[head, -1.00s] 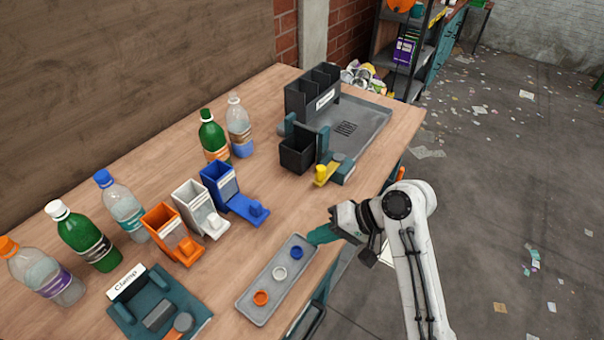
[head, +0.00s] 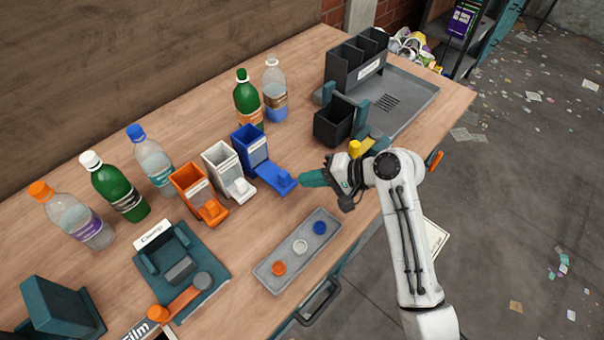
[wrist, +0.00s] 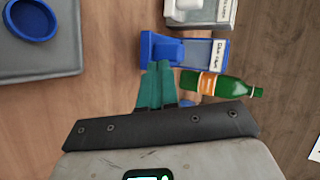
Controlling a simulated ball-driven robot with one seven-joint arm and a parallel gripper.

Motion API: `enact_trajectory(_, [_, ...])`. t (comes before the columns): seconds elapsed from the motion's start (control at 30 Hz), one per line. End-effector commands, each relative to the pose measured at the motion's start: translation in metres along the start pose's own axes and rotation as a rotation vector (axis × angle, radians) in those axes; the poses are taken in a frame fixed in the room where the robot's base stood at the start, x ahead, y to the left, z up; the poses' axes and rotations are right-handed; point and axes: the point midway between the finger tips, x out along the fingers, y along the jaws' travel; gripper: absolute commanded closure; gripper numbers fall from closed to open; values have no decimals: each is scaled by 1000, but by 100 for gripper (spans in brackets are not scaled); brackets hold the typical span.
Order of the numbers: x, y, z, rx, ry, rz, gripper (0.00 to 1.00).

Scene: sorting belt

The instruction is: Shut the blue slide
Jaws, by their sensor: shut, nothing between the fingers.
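The blue dispenser (head: 252,150) stands on the wooden table, at the right end of a row of three. Its blue slide (head: 272,178) sticks out of the front, farther than the slides of its neighbours, with a raised block at its outer end. My gripper (head: 304,179) is shut and empty, its teal fingertips just beside that outer end. In the wrist view the shut fingers (wrist: 159,66) overlap the edge of the blue slide (wrist: 160,49). I cannot tell whether they touch it.
The white dispenser (head: 222,160) and orange dispenser (head: 190,184) stand to the left. A grey tray (head: 265,271) with coloured caps lies in front. A black bin (head: 333,126) stands behind my gripper. Bottles, including a green one (head: 246,95), line the back.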

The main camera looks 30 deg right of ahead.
Motion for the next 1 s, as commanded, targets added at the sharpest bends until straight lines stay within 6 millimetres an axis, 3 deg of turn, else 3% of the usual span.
enact_trajectory(0.2, [16,-10,0,0,-1,0,100])
enact_trajectory(0.67, [21,-13,-2,0,-1,0,100])
enact_trajectory(1.0, [65,-38,-27,-1,-1,0,100])
